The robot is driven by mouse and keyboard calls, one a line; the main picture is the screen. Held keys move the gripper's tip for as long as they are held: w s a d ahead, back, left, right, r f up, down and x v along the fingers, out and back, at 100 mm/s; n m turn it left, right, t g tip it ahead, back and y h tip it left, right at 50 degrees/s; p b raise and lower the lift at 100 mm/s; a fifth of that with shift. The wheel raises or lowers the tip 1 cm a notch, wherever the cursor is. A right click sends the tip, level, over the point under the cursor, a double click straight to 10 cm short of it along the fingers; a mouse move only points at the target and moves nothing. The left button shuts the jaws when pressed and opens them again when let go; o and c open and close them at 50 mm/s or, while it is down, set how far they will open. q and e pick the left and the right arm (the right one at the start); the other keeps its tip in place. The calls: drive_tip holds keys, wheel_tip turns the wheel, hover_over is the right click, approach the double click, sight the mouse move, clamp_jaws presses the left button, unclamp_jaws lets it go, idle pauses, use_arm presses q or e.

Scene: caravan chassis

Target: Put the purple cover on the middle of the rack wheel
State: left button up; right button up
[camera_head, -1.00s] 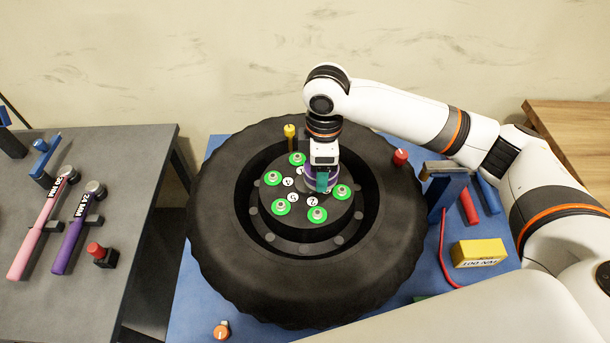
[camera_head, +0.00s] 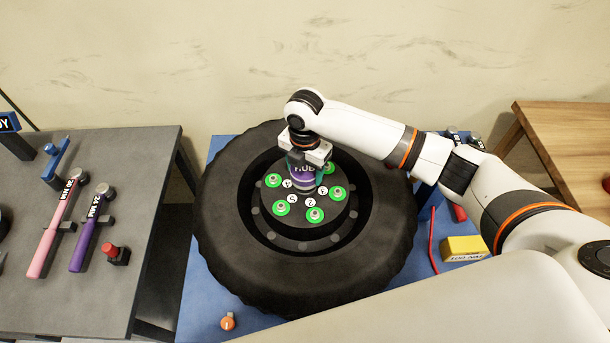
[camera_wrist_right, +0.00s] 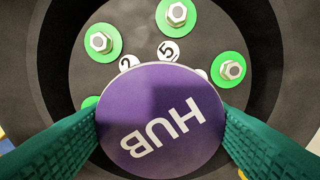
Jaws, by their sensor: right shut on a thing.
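The purple cover (camera_head: 303,171), a round cap marked HUB, is held between the fingers of my right gripper (camera_head: 306,160). In the right wrist view the cover (camera_wrist_right: 150,88) fills the middle, with a green finger on each side. The rack wheel (camera_head: 240,245) is a big black tyre lying flat, with a dark round hub plate inside. Green-ringed nuts and white numbered dots circle the plate. The cover is over the plate and hides its middle in the wrist view. I cannot tell whether it touches the plate. My left gripper is not in view.
The wheel lies on a blue surface (camera_head: 200,320). An orange-topped knob (camera_head: 228,322) is at its front, a yellow block (camera_head: 464,248) at right. A grey table (camera_head: 60,310) at left holds a pink wrench (camera_head: 50,240), a purple wrench (camera_head: 84,245) and a red-topped piece (camera_head: 110,249).

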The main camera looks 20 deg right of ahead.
sight(305, 177)
wheel_tip(305, 177, down, 3)
drive_tip(key=shift+f+p, duration=0.1)
drive_tip(key=shift+p, duration=0.3)
drive_tip(key=shift+f, duration=0.45)
drive_tip(key=shift+f, duration=0.1)
drive_tip(key=o, duration=1)
drive_tip(key=shift+o, duration=0.2)
wheel_tip(305, 177, up, 11)
drive_tip(key=b, duration=0.3)
drive_tip(key=shift+r, duration=0.65)
